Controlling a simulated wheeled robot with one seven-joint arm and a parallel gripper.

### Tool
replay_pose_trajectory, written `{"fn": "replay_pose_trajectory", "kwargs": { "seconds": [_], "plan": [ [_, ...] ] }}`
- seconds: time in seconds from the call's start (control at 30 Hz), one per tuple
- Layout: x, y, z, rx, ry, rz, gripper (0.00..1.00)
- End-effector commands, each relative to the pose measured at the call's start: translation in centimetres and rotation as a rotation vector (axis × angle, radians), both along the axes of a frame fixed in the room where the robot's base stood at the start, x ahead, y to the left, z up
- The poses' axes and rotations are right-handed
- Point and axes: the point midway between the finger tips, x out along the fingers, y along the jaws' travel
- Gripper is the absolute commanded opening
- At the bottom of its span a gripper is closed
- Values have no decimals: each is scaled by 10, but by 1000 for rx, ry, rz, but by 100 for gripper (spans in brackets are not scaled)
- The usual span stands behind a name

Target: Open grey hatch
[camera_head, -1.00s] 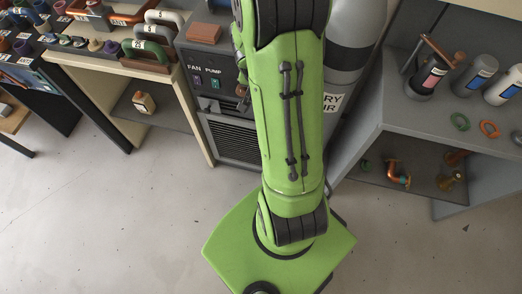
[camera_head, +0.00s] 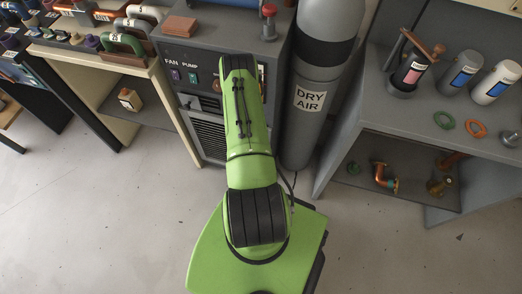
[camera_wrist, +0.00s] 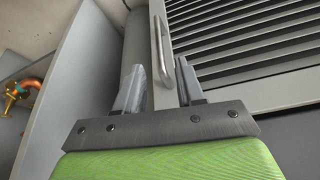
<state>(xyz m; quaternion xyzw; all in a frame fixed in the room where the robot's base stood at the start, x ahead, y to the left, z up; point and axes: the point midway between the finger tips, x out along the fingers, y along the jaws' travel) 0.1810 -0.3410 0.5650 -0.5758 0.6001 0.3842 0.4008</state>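The grey hatch is a louvred panel (camera_head: 208,136) low on the front of the grey cabinet, partly hidden behind my green arm. In the wrist view, its slats (camera_wrist: 245,45) fill the upper right, and a vertical metal handle (camera_wrist: 163,48) stands on its left edge. The hatch looks closed. My gripper (camera_wrist: 159,66) is open, its two grey fingers apart and pointing at the panel. The handle shows in the gap between the fingertips, seemingly beyond them; I cannot tell how far. The head view hides the gripper behind my arm.
A grey dry-air cylinder (camera_head: 311,110) stands just right of the cabinet. Further right is a grey shelf unit (camera_head: 385,115) with bottles and fittings. A beige bench (camera_head: 105,69) stands on the left. The floor (camera_head: 95,215) in front is clear.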

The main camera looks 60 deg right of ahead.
Motion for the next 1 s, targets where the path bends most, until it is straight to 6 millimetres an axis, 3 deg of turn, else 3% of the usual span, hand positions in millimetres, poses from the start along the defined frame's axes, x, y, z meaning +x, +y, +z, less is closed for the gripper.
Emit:
{"fn": "replay_pose_trajectory", "kwargs": {
  "seconds": [0.1,0.3,0.67,0.9,1.0],
  "plan": [
    [-1,-11,-33,0,-1,-2,38],
    [-1,-26,-67,2,0,0,38],
    [-1,-30,-74,1,-1,1,38],
    [-1,-30,-73,1,1,2,3],
    [-1,-30,-73,1,1,2,0]
  ]
}}
